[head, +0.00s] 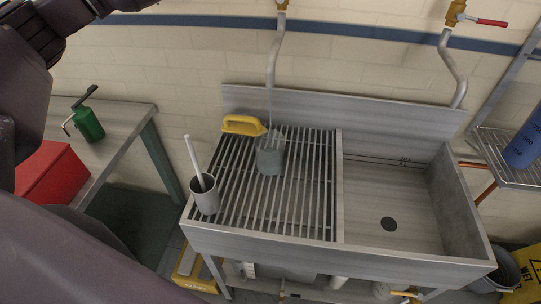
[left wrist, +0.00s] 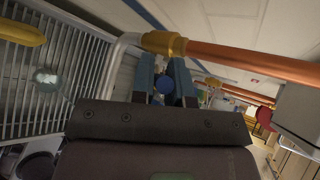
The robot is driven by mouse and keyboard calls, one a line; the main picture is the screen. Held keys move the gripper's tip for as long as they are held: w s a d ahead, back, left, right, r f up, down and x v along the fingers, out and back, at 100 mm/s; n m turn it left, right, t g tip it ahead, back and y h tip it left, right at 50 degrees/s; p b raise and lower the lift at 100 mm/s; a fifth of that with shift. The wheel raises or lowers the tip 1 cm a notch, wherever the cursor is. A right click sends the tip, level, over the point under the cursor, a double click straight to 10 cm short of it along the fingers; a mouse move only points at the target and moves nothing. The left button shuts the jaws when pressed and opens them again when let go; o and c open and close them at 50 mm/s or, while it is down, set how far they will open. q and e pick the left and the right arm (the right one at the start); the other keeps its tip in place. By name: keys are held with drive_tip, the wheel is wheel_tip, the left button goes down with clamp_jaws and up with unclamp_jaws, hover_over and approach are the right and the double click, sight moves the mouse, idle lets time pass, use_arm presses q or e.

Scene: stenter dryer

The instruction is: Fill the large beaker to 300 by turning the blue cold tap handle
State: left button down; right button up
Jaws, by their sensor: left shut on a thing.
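The large beaker (head: 270,158) stands on the slatted drain rack under the left spout (head: 272,70). A thin pale stream runs from the spout into it. Its scale and water level are too small to read. In the left wrist view the beaker (left wrist: 46,78) shows at the left. My left gripper (left wrist: 165,82) is shut on the blue cold tap handle (left wrist: 165,85), just below the brass valve (left wrist: 165,43). Most of the handle is hidden between the fingers. In the head view the gripper is out of frame. My right gripper is in neither view.
A yellow-handled tool (head: 243,125) lies on the rack beside the beaker. A grey cup (head: 204,194) with a white stick stands at its front left. The sink basin (head: 390,200) on the right is empty. A red-handled tap (head: 491,22) is at the upper right.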

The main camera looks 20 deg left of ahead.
use_arm(q)
drive_tip(key=shift+f, duration=0.3)
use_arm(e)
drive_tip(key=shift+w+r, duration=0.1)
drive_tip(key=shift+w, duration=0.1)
use_arm(q)
drive_tip(key=shift+f+b, duration=0.15)
drive_tip(key=shift+b, duration=0.2)
drive_tip(key=h+b, duration=0.1)
drive_tip(key=b, duration=0.2)
drive_tip(key=shift+s+a+f+n+t, duration=0.1)
drive_tip(key=shift+a+f+n+t, duration=0.2)
drive_tip(key=shift+f+n, duration=0.1)
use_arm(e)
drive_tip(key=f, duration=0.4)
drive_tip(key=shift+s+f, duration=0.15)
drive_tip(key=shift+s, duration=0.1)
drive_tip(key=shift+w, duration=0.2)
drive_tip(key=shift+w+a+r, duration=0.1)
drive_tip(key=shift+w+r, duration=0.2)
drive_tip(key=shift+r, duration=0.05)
